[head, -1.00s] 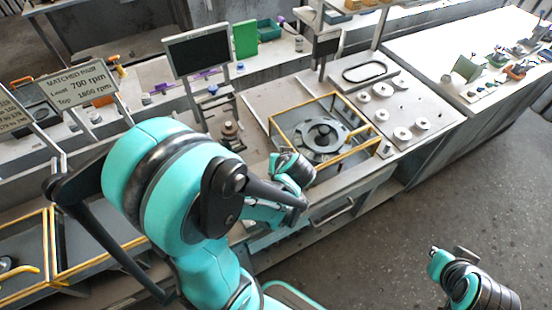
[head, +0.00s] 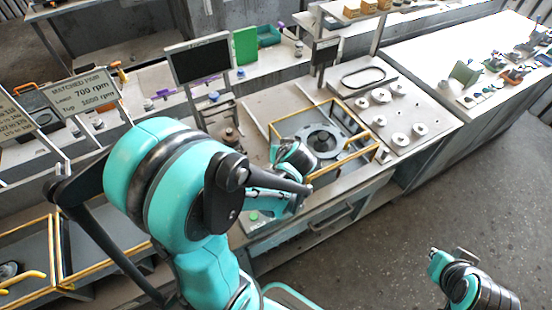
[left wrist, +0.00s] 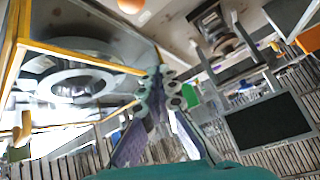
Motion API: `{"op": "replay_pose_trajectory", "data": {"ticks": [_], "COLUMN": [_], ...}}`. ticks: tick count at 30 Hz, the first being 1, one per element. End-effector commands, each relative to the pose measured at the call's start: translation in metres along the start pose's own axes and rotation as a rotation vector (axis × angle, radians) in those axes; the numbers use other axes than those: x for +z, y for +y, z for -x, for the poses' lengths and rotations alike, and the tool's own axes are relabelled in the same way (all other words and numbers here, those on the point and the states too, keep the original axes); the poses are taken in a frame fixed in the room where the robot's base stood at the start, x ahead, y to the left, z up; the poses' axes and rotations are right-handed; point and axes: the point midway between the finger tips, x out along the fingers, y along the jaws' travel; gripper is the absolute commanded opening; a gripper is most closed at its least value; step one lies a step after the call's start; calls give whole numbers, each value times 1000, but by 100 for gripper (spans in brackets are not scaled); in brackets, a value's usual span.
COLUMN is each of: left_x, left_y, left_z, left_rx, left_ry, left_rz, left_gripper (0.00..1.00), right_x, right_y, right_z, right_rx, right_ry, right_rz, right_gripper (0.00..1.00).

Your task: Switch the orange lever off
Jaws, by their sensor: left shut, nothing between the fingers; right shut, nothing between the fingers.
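I cannot surely pick out the orange lever. In the left wrist view, an orange rounded piece (left wrist: 130,4) is cut off at the top edge, and a yellow-orange handle (left wrist: 22,130) stands at the left by the yellow-framed enclosure. My left gripper (left wrist: 152,92) is shut and empty, with its fingers between that enclosure and the dark screen. In the head view, my left wrist is over the near-left side of the enclosure (head: 372,152) and its fingertips are hidden. My right gripper (head: 446,266) is shut and empty over the floor at lower right, apart from the benches.
A dark screen (head: 201,61) stands behind the bench; it also shows in the left wrist view (left wrist: 268,120). A panel with several round metal pieces (head: 400,138) lies right of the enclosure. A green button (head: 253,216) is on the bench front. The floor (head: 440,205) is clear.

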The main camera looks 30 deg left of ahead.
Motion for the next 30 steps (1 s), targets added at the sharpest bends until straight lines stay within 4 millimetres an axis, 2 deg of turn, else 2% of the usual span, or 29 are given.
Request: {"op": "replay_pose_trajectory", "data": {"ticks": [1, 6, 12, 18, 30], "left_x": [-7, 4, 12, 15, 16], "left_y": [1, 5, 9, 10, 10], "left_z": [8, 50, 84, 97, 97], "left_rx": [2, 4, 3, 0, 0], "left_ry": [1, 2, 1, 1, 1], "left_rz": [-2, -5, -4, -2, 0], "left_gripper": [0, 0, 0, 0, 0], "right_x": [-4, -10, -15, -17, -16], "right_y": [0, 0, 0, 0, 0], "right_z": [6, 14, 21, 23, 23], "right_rx": [0, 0, 0, 0, 0], "right_ry": [0, 0, 0, 0, 0], "right_rz": [0, 0, 0, 0, 0], "right_gripper": [0, 0, 0, 0, 0]}}
